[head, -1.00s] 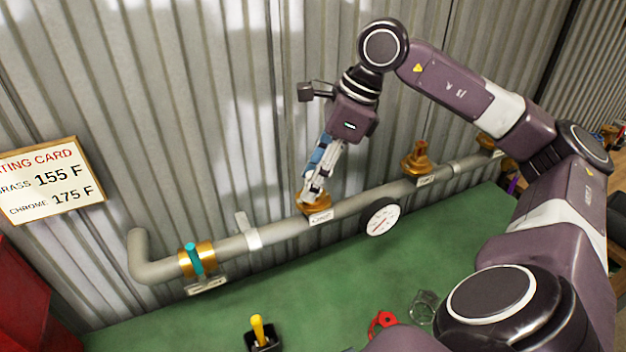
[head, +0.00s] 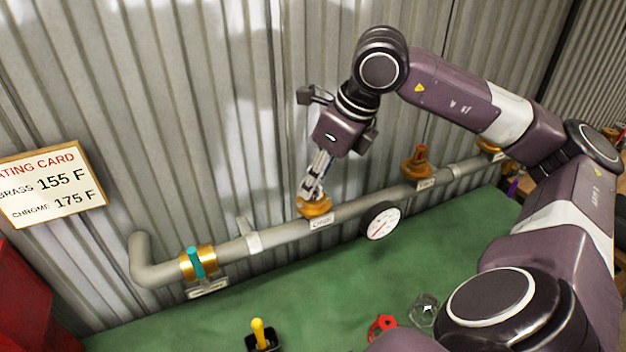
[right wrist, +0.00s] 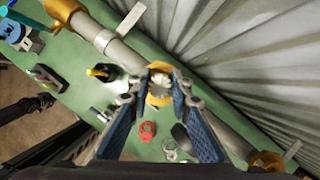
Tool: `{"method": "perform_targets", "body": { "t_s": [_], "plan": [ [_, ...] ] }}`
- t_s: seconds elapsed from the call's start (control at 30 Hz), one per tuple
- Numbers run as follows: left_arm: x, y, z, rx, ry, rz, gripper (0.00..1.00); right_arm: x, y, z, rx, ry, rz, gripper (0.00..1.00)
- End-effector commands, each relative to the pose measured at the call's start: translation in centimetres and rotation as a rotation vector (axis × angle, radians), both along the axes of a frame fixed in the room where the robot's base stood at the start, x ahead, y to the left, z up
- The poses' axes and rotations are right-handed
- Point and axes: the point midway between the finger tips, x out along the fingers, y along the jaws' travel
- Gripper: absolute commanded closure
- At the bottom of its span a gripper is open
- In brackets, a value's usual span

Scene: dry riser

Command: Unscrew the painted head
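A grey pipe (head: 285,234) runs along the corrugated wall. The painted head shows as a small whitish piece (right wrist: 158,79) on a brass fitting (head: 314,206) in the middle of the pipe. My right gripper (head: 310,193) is over this fitting, coming down at a tilt; its fingers hide most of the head in the head view. In the right wrist view its fingertips (right wrist: 162,78) stand on either side of the whitish piece, seemingly with a gap; contact is hard to judge. My left gripper is in neither view.
A gauge (head: 381,221) hangs right of the fitting, and another brass fitting (head: 417,165) stands farther right. A teal-handled valve (head: 195,262) is at the left. A yellow-handled item (head: 259,332), red piece (head: 382,328) and clear piece (head: 423,310) lie on the green bench.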

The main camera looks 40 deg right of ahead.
Motion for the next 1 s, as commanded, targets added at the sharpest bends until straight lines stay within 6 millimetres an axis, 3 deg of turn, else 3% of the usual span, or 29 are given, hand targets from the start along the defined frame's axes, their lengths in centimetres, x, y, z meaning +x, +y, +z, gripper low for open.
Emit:
{"method": "perform_targets", "body": {
  "t_s": [0.1, 0.33, 0.53, 0.73, 1.0],
  "plan": [
    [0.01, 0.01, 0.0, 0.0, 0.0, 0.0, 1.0, -0.03, 0.17, 0.01, 0.004, 0.0, 0.004, 0.99],
    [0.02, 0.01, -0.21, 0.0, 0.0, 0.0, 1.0, -0.03, 0.17, -0.1, 0.005, 0.002, 0.027, 1.0],
    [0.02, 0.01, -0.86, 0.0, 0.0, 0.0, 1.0, 0.01, 0.16, -0.09, 0.007, 0.0, 0.222, 1.0],
    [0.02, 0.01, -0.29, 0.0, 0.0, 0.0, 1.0, -0.02, 0.25, 0.22, 0.008, 0.0, 0.433, 1.0],
    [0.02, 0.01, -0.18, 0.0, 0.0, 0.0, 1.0, -0.07, 0.23, 0.11, 0.004, -0.001, 0.508, 1.0]
  ]
}}
